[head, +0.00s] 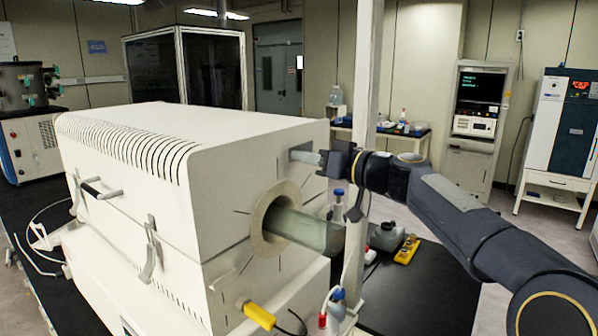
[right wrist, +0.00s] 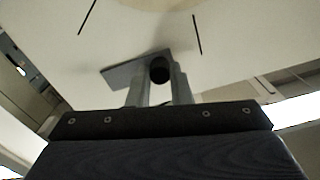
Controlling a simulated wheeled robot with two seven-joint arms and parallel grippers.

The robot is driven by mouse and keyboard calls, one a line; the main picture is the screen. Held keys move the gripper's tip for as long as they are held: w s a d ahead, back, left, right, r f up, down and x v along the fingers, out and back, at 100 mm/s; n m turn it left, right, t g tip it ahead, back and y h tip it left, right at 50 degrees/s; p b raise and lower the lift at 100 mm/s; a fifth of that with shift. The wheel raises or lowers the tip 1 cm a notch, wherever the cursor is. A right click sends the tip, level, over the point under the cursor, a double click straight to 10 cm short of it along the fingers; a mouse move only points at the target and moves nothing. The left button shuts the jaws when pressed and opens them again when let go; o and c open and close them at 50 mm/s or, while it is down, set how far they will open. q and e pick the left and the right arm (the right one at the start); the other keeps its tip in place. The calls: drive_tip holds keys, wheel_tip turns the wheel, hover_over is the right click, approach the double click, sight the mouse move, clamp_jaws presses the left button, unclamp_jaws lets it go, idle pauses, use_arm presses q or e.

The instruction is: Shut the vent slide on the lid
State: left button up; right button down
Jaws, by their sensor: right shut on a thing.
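The vent slide (head: 298,147) is a small grey plate on the upper right end face of the white furnace's lid (head: 240,150). It also shows in the right wrist view (right wrist: 122,74) as a tilted grey plate. My right gripper (head: 312,157) reaches in from the right with its fingertips at the slide. In the right wrist view its two fingers (right wrist: 160,85) stand either side of a dark round part, which looks like the slide's knob, and are shut on it. The fingers partly hide the plate. Whether the vent opening is covered cannot be told. My left gripper is not in view.
A glass tube (head: 310,232) sticks out of the round collar (head: 268,222) below the slide. A pale upright post (head: 365,100) stands close by my right wrist. Bottles and a yellow-black tool (head: 407,250) are on the dark bench. Latches (head: 150,250) hang on the furnace front.

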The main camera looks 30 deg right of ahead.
drive_tip(key=shift+w+d, duration=0.25)
drive_tip(key=shift+d, duration=0.5)
drive_tip(key=c, duration=1.7)
unclamp_jaws()
drive_tip(key=o, duration=0.4)
drive_tip(key=shift+w+d, duration=0.1)
drive_tip(key=shift+d, duration=0.05)
